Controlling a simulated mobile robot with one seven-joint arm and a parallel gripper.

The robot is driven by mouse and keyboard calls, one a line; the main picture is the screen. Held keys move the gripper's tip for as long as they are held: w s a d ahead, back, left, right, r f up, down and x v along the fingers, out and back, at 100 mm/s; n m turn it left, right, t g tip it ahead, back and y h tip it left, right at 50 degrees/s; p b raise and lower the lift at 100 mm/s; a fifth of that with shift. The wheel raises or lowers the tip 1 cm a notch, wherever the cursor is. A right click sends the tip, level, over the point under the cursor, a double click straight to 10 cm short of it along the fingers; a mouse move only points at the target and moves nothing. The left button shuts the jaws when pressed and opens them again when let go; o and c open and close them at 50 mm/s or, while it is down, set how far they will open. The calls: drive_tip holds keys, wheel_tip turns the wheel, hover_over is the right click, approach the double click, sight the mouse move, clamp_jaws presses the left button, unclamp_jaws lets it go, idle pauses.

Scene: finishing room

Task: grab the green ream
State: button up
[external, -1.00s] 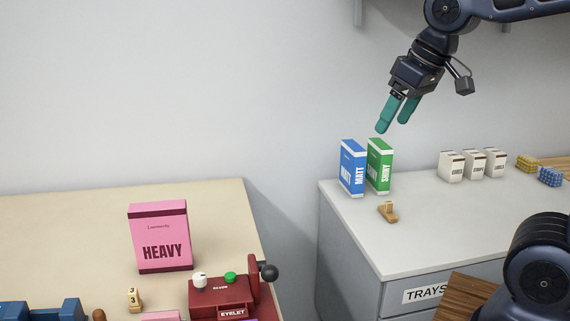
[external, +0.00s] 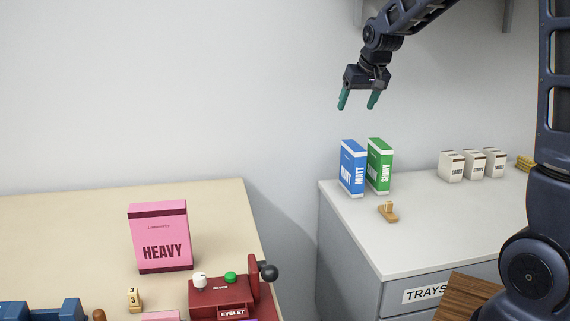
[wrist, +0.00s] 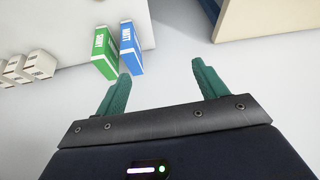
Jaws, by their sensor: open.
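The green ream (external: 380,166), marked SHINY, stands upright on the grey cabinet top (external: 430,222), close beside the blue ream (external: 353,168), marked MATT. My gripper (external: 358,105) is open and empty, pointing down, in the air above the two reams. In the wrist view the green ream (wrist: 103,52) lies left of the blue ream (wrist: 131,48). Both are beyond the left finger there, and my gripper (wrist: 160,82) touches neither.
A small wooden stand (external: 388,212) sits in front of the reams. Several white boxes (external: 472,165) stand to the right. A pink HEAVY pack (external: 160,238) and a red eyelet machine (external: 221,293) are on the left table, across a gap.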

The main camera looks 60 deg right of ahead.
drive_tip(key=w+d+f+m, duration=0.15)
drive_tip(key=d+f, duration=0.35)
drive_tip(key=d, duration=0.6)
drive_tip(key=m+g+h, duration=0.1)
drive_tip(key=m+h, duration=0.1)
approach(380, 143)
drive_tip(key=x, duration=0.5)
drive_tip(key=shift+w+a+f, duration=0.2)
drive_tip(key=shift+w+f, duration=0.1)
drive_tip(key=shift+w, duration=0.05)
drive_tip(key=x, duration=0.4)
drive_tip(key=shift+s+d+f, duration=0.1)
drive_tip(key=shift+s+d, duration=0.15)
drive_tip(key=shift+s, duration=0.1)
drive_tip(key=shift+w+d+f, duration=0.15)
drive_tip(key=shift+f, duration=0.25)
drive_tip(key=shift+f, duration=0.25)
clamp_jaws()
